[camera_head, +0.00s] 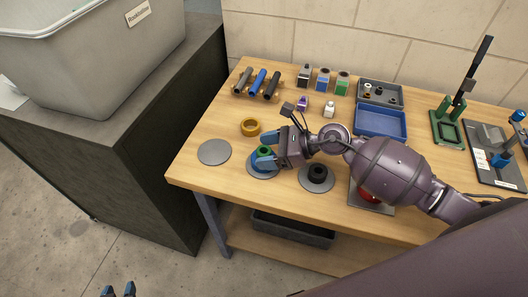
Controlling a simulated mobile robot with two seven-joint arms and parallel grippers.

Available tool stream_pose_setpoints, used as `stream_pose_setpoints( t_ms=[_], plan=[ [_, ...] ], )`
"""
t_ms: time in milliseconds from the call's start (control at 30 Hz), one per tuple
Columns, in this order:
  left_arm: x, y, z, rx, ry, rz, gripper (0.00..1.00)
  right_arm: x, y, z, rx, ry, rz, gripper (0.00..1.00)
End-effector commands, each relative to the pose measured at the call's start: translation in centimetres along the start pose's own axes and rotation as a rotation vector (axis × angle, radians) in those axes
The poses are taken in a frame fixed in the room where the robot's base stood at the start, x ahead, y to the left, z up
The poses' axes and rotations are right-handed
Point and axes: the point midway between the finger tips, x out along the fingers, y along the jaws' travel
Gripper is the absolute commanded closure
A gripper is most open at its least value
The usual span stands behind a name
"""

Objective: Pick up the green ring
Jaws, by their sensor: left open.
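The green ring (264,150) is small and partly hidden by the blue fingertips of my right gripper (263,157). It is at a grey round disc (262,174) near the table's front edge. The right gripper reaches in from the right, with its fingers right at the ring. I cannot tell whether they are closed on it or whether the ring is lifted. My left gripper (118,291) shows only as two separate blue fingertips at the bottom edge, open and empty, over the floor and away from the table.
An empty grey disc (214,152) is to the left; a black ring (317,171) sits on another disc to the right. Blue trays (381,123), bottles and cylinders stand behind. A grey bin (95,60) is at left.

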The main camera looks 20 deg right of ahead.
Motion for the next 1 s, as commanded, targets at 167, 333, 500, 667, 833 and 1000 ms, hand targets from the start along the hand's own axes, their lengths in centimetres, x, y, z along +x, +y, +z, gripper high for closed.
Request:
stream_pose_setpoints(
  t_ms=[167,333,500,667,833,1000],
  plan=[
    [-0.2,0.0,0.2,-0.001,-0.005,-0.001,0.57,0.0,0.0,0.0,0.000,0.000,0.000,0.58],
    [-0.1,0.0,0.2,-0.001,-0.005,-0.001,0.57,0.0,0.0,0.0,0.000,0.000,0.000,0.84],
    [-0.1,0.0,0.1,-0.001,-0.002,0.000,0.57,-0.1,0.0,0.0,-0.001,0.000,0.000,0.84],
    [0.0,0.0,-0.2,-0.001,0.003,0.000,0.57,-0.2,0.0,0.5,-0.003,-0.001,0.000,0.84],
    [-0.2,0.0,-1.1,-0.001,0.013,0.000,0.57,-1.1,-0.1,2.7,-0.008,-0.002,-0.001,0.84],
    [-0.5,-0.1,-2.1,-0.001,0.022,0.000,0.57,-2.7,-0.1,6.5,-0.010,-0.002,-0.001,0.84]
  ],
)
